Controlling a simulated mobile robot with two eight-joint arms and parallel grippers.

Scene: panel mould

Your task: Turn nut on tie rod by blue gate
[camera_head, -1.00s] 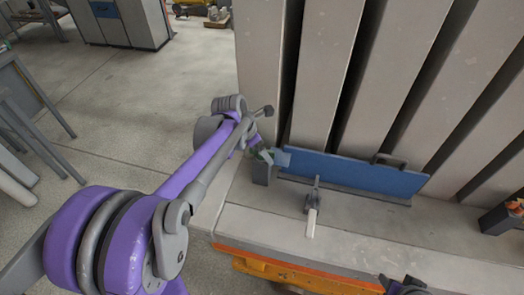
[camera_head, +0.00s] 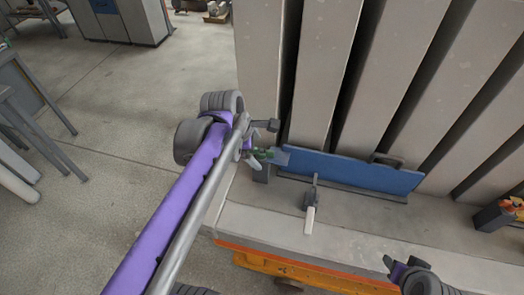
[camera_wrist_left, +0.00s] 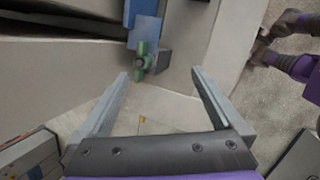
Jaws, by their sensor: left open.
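The blue gate (camera_head: 350,172) stands along the foot of the grey upright panels. At its left end are a grey-blue plate and a small green part (camera_head: 263,156), seemingly the nut on the tie rod, beside a dark block. In the left wrist view the green nut (camera_wrist_left: 143,62) lies just beyond my open left gripper (camera_wrist_left: 159,76), nearer its left finger, with nothing between the fingers. In the head view my left gripper (camera_head: 262,140) is close to the green part; its fingers are hard to make out. My right gripper (camera_head: 398,264) is at the bottom right, its jaw unclear.
A clamp with a pale handle (camera_head: 310,215) sits on the grey ledge before the gate. A dark box with orange items (camera_head: 500,215) is at the right. An orange frame edge (camera_head: 300,272) runs below the ledge. The floor at left is open.

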